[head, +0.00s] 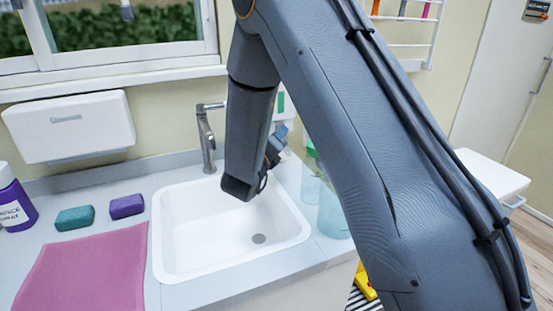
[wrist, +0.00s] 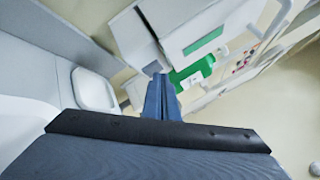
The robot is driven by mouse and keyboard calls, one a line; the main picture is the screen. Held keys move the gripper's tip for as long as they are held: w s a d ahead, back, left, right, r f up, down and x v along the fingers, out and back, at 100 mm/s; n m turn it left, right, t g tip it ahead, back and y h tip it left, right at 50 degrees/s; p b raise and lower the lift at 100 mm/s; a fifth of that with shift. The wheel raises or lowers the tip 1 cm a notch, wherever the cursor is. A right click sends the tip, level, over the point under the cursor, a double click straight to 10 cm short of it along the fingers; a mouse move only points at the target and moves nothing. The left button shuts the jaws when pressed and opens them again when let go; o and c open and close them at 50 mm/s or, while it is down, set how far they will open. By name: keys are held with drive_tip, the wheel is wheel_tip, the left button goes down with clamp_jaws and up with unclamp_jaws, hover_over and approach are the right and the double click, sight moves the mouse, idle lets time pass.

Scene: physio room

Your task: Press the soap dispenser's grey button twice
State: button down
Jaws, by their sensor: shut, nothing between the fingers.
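A white soap dispenser with a green strip (head: 281,104) is on the wall right of the tap, mostly hidden behind my arm in the head view. In the wrist view a white box with a green strip (wrist: 203,42), which looks like the dispenser, is just beyond my fingertips. A greyish part at its near end may be the button, but I cannot tell clearly. My gripper (wrist: 160,78) is shut and empty, its blue fingers pointing towards that box. Whether the tips touch it is unclear. In the head view my gripper (head: 281,134) is partly hidden by my wrist.
The white sink (head: 180,262) and grey tap (head: 206,140) are below and left of my gripper. A green bottle (head: 311,165) and a pale teal container (head: 333,208) stand at right.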

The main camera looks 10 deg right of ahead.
idle(0.4)
drive_tip(key=shift+s, duration=0.4)
drive_tip(key=s+d, duration=0.1)
drive_tip(key=s, duration=0.5)
drive_tip(key=shift+d, duration=0.15)
idle(2.7)
